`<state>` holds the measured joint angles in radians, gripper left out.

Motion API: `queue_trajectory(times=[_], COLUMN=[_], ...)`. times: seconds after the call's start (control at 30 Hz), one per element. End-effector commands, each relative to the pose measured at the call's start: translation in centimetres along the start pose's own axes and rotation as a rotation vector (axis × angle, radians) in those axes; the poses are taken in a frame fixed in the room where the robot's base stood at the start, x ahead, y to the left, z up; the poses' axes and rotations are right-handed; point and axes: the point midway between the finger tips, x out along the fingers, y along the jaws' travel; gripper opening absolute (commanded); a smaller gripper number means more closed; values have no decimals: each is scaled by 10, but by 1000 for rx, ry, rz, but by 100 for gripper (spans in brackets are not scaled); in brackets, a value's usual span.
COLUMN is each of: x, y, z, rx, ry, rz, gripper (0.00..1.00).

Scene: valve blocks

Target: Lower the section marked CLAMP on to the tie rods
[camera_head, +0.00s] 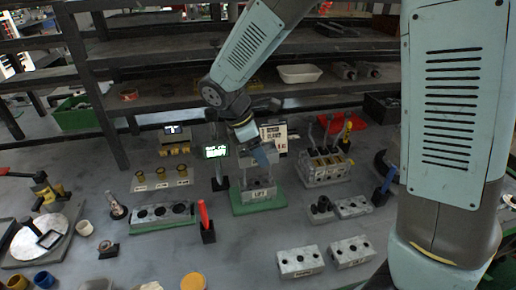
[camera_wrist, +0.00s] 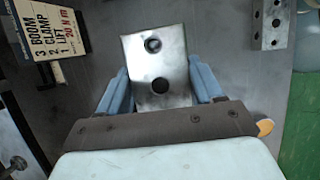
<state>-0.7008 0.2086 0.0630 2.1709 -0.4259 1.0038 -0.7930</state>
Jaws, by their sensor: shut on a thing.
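My gripper (camera_head: 264,156) reaches down over the green-based stand (camera_head: 259,208) near the middle of the bench. It is shut on a grey metal section (camera_wrist: 150,40) with two dark holes in the face that shows, held between its blue fingers in the wrist view. No marking on the held section can be read. On the stand sits a section labelled LIFT (camera_head: 260,196). Upright rods show beside it, but my gripper partly covers them. I cannot tell the gap between the held section and the rods.
An order card (camera_wrist: 48,32) listing BOOM, CLAMP and LIFT stands behind the stand. A red-handled tool (camera_head: 204,215) stands to the left. A block assembly (camera_head: 327,167) stands to the right. Two loose blocks (camera_head: 300,262) (camera_head: 351,252) lie in front. Shelves run behind.

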Motion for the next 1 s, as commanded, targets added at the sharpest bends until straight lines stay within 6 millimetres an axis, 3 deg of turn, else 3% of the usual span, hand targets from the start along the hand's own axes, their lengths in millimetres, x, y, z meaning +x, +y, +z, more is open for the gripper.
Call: queue_trajectory(times=[1.0], x=[18], y=[0], z=[-7], rx=[0], ry=[-1], rz=[0], gripper=[16])
